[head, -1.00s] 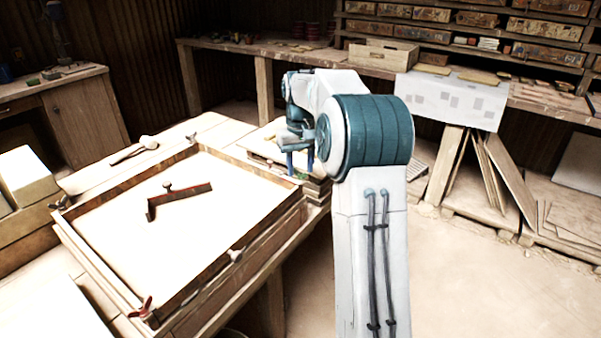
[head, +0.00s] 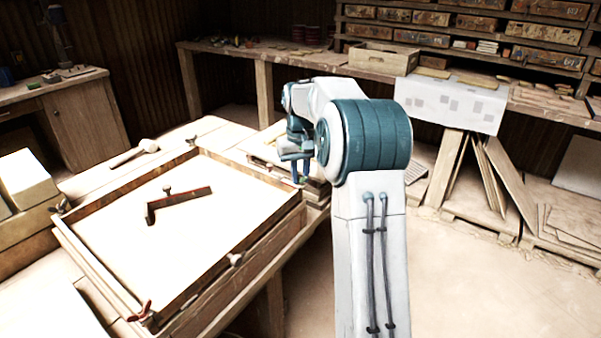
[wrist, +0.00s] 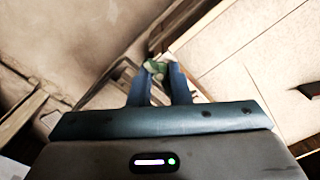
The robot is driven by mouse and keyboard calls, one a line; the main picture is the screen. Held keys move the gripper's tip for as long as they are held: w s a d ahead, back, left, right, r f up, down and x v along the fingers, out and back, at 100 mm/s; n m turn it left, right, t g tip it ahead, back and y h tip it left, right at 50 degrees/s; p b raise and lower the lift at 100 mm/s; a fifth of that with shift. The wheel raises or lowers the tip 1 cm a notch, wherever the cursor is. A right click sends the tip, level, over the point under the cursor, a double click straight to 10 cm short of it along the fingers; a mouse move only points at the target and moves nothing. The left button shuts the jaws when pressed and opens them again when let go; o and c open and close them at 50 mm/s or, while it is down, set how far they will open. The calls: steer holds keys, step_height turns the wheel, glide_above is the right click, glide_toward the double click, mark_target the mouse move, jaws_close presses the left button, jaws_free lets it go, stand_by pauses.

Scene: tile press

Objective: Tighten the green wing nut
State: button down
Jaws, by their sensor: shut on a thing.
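The green wing nut (wrist: 155,68) sits between the blue fingertips of my gripper (wrist: 156,74) in the wrist view. The fingers are shut on it, one on each side, and cover part of it. In the head view my gripper (head: 300,170) points down at the far right corner of the wooden frame (head: 262,232). The green nut cannot be made out there, behind my gripper and arm.
A red wing nut (head: 140,310) is at the frame's near corner, and a pale one (head: 236,260) is on its right side. A dark angled bar (head: 180,202) lies on the white surface inside the frame. A mallet (head: 135,150) lies behind the frame.

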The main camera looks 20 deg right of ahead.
steer(key=shift+r, duration=0.1)
steer(key=m+p, duration=0.2)
steer(key=m, duration=0.1)
steer(key=shift+r, duration=0.1)
steer(key=m+p, duration=0.3)
steer(key=m, duration=0.2)
steer(key=shift+m, duration=0.4)
steer(key=m+p, duration=0.2)
steer(key=m, duration=0.2)
steer(key=m+p, duration=0.2)
steer(key=m, duration=0.2)
steer(key=shift+d, duration=0.1)
steer(key=shift+m, duration=0.5)
steer(key=c, duration=1.4)
jaws_free()
steer(key=shift+o, duration=0.2)
